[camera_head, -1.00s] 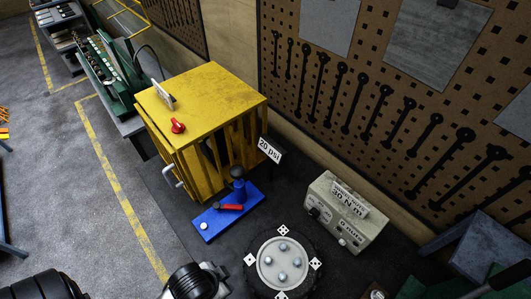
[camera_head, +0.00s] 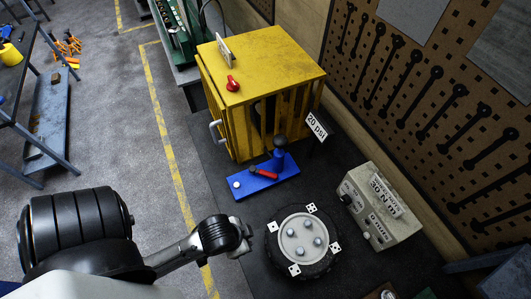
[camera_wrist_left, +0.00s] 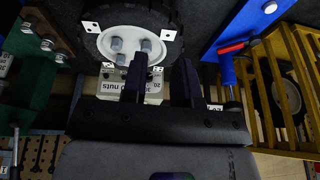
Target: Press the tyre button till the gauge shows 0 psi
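A blue base (camera_head: 264,178) lies on the dark mat, with a white round button (camera_head: 237,184) at its left end, a red lever and a dark blue post. The wrist view shows the button (camera_wrist_left: 270,6) at the top right. The gauge sign (camera_head: 317,126) reads 20 psi and stands right of the post. A yellow cage (camera_head: 265,60) stands behind; a dark tyre (camera_wrist_left: 280,100) shows inside it in the wrist view. My left gripper (camera_wrist_left: 159,82) is open and empty. In the head view it (camera_head: 243,236) is left of the wheel and below the blue base, apart from the button. My right gripper is not in view.
A wheel (camera_head: 288,231) with several nuts and white markers lies on the mat. A grey box (camera_head: 372,213) with a 30 N m sign stands right of it. A red knob (camera_head: 232,83) is on the cage top. The pegboard wall bounds the right. Mat around the button is clear.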

